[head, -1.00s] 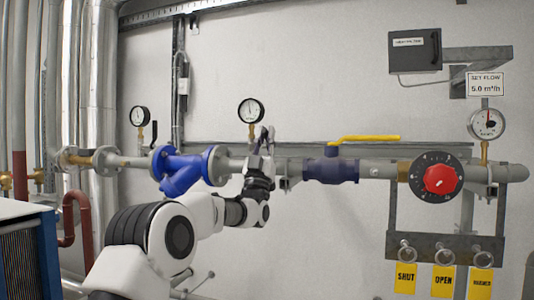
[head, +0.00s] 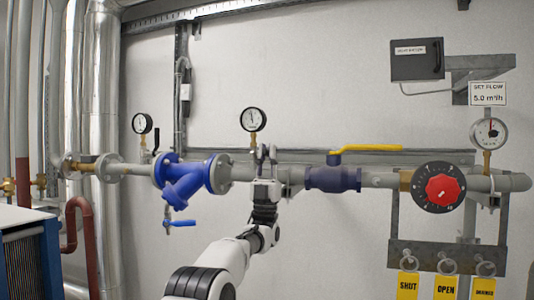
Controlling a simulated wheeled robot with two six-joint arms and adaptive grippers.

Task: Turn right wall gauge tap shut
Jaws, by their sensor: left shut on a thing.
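The right wall gauge (head: 253,120) is a round white dial with a black rim, on a brass stem above the grey pipe, right of the blue strainer. My left gripper (head: 266,151) points up in front of the pipe, just right of that stem. Its fingers are shut on the gauge's tap lever, which they hide almost wholly, so its angle cannot be told. The left wall gauge (head: 142,123) has a similar tap with a black lever (head: 156,138) standing upright. My right gripper is not in view.
The blue strainer (head: 184,181) with a small blue-handled drain valve (head: 180,223) is left of my gripper. A ball valve with a yellow lever (head: 365,148) and a red-knobbed dial valve (head: 441,187) are to the right. Tags hang from a bracket (head: 450,252) below.

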